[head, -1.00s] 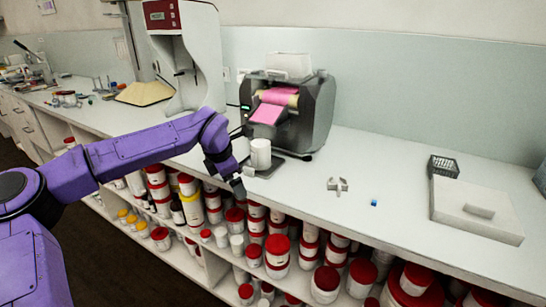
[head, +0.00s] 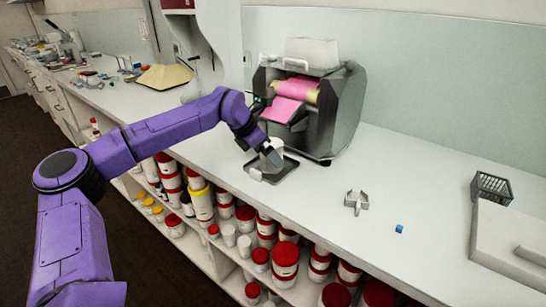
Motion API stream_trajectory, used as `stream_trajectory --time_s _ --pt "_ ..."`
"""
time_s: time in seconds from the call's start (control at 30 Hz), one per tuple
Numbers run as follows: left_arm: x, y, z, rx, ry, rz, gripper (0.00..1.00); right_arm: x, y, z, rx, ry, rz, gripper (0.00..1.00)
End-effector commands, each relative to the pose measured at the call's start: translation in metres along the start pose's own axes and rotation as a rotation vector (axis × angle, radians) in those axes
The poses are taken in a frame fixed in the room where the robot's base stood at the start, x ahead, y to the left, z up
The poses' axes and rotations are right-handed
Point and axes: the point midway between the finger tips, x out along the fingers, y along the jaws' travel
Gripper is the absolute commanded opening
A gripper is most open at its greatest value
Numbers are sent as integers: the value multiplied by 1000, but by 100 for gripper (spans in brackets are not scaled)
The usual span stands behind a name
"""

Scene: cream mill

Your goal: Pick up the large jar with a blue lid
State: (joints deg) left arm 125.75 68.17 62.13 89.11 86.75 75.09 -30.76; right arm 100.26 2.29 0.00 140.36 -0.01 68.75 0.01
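A white jar (head: 277,145) stands on the grey tray (head: 287,168) in front of the pink-roller mill. No blue lid can be made out on it. My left gripper (head: 266,164) is at the jar, in front of it and partly hiding it. The fingers are small and dark here, and I cannot tell whether they touch or hold the jar. My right gripper is not in view.
The mill (head: 340,105) stands right behind the tray. A small metal part (head: 356,202), a blue cube (head: 399,229), a dark basket (head: 492,187) and a white lidded box (head: 510,240) lie to the right. Red-lidded jars (head: 285,262) fill the shelf below.

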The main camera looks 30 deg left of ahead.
Motion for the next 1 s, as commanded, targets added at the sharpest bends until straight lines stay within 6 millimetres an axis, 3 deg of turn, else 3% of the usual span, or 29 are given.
stream_trajectory --time_s 0.13,0.37,0.5,0.53,0.83,1.0 --pt "17 1 0 -3 0 0 100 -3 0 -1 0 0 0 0" --pt "19 1 -1 -3 -2 2 97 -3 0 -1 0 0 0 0" --pt "19 1 -1 -3 -2 2 51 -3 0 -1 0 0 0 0" --pt "19 1 -1 -3 -2 2 47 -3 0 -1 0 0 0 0" --pt "17 1 0 -3 -2 2 47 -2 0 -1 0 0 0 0" --pt "5 2 7 -4 -4 3 47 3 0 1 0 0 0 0"
